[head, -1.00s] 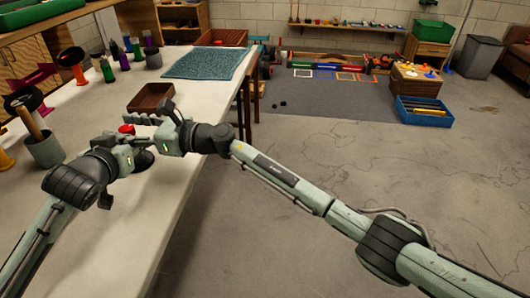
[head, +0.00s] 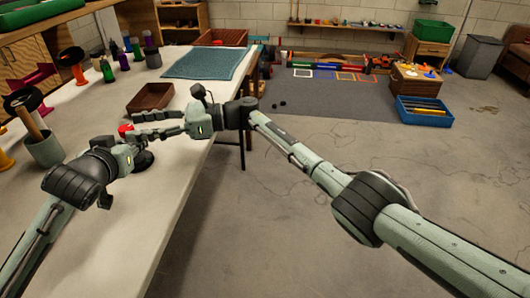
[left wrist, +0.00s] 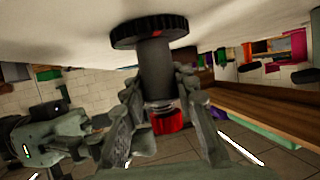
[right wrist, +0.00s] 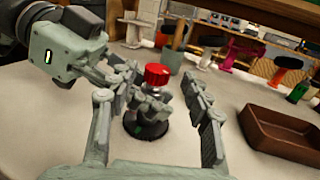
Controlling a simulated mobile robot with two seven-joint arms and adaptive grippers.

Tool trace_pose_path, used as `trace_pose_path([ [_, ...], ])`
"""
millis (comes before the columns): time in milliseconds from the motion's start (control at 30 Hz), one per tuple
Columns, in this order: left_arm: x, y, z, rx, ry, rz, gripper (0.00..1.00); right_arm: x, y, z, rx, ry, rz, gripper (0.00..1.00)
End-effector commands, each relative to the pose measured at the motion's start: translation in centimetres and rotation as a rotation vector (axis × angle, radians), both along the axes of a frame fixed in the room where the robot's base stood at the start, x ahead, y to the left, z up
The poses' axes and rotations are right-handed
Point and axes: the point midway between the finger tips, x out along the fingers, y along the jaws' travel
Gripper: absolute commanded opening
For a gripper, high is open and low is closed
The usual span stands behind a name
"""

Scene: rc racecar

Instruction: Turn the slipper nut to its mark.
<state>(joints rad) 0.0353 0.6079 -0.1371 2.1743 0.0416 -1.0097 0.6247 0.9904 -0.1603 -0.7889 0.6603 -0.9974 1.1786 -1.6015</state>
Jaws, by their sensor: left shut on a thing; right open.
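The slipper nut is a red knurled cap (head: 126,128) on top of a dark upright post with a round black base on the table. It also shows in the right wrist view (right wrist: 157,75) and upside down in the left wrist view (left wrist: 167,121). My left gripper (right wrist: 150,100) is shut on the post just under the red cap. A small red patch shows on the black base (left wrist: 125,31) in the left wrist view. My right gripper (head: 136,124) is open and empty, its fingers pointing at the cap from the right. I cannot tell whether they touch it.
A brown tray (head: 150,97) lies on the table behind the post. A teal mat (head: 205,64) lies farther back. A grey-green cup (head: 45,150) with a wooden handle stands at the left. Several bottles (head: 107,70) stand at the back left. The table's right edge is close.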

Motion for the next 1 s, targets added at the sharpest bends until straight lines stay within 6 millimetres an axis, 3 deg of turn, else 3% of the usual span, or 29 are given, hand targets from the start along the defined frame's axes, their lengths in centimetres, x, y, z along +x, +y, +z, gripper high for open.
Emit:
trace_pose_path([
  [433,0.0,0.0,0.1,0.0,-0.001,0.0,0.0,1.7,-8.4,-0.1,0.001,0.008,-0.008,0.49],
  [667,0.0,0.0,0.1,0.0,-0.001,0.0,0.0,5.5,-9.4,-1.6,0.189,0.388,-0.295,0.49],
  [1000,0.0,0.0,0.1,0.0,-0.001,0.0,0.0,9.2,-14.0,-5.0,0.371,0.78,-0.548,0.49],
])
